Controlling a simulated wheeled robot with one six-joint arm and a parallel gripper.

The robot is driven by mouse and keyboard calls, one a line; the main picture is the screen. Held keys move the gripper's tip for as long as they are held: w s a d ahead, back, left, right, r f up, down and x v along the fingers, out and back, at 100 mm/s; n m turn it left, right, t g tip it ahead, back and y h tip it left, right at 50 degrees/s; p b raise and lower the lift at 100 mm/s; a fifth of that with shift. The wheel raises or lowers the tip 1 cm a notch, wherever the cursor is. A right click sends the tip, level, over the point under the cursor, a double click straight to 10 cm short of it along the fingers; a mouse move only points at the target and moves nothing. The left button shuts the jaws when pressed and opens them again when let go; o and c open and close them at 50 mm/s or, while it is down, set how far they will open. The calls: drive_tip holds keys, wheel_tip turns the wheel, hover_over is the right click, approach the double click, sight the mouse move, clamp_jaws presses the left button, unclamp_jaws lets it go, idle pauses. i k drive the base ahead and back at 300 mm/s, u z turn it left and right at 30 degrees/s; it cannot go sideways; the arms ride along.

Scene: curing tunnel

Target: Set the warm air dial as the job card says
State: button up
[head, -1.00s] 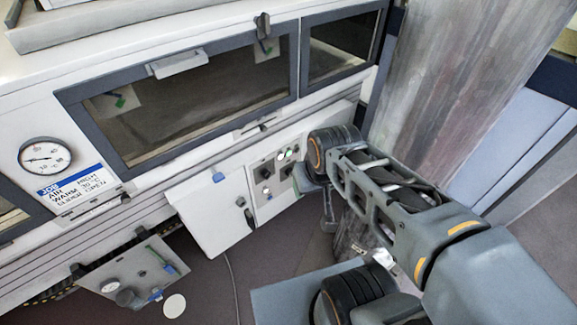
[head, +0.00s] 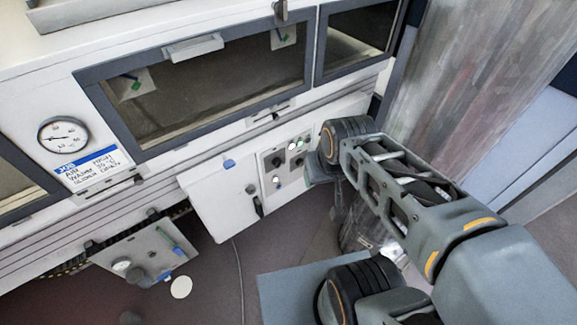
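The job card (head: 90,168) with a blue band is fixed to the white machine front at left; its text appears to read air high, warm 30 °C, slider open. A grey control panel (head: 269,171) at the centre right carries black knobs and small lit lamps. Which knob is the warm air dial, and its setting, are too small to tell. My gripper (head: 338,197) hangs just right of this panel, apart from its left-hand knobs. My wrist covers part of the panel's right side, and the fingers are too small and hidden to read.
A round gauge (head: 63,135) sits above the card. A white box (head: 222,200) with a black handle juts out left of the panel. A lower panel (head: 150,250) with knobs projects at lower left. A streaked curtain (head: 450,80) stands at right.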

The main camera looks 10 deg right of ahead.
sight(299, 162)
drive_tip(key=u, duration=2.25)
drive_tip(key=k, duration=0.45)
drive_tip(key=z, duration=1.25)
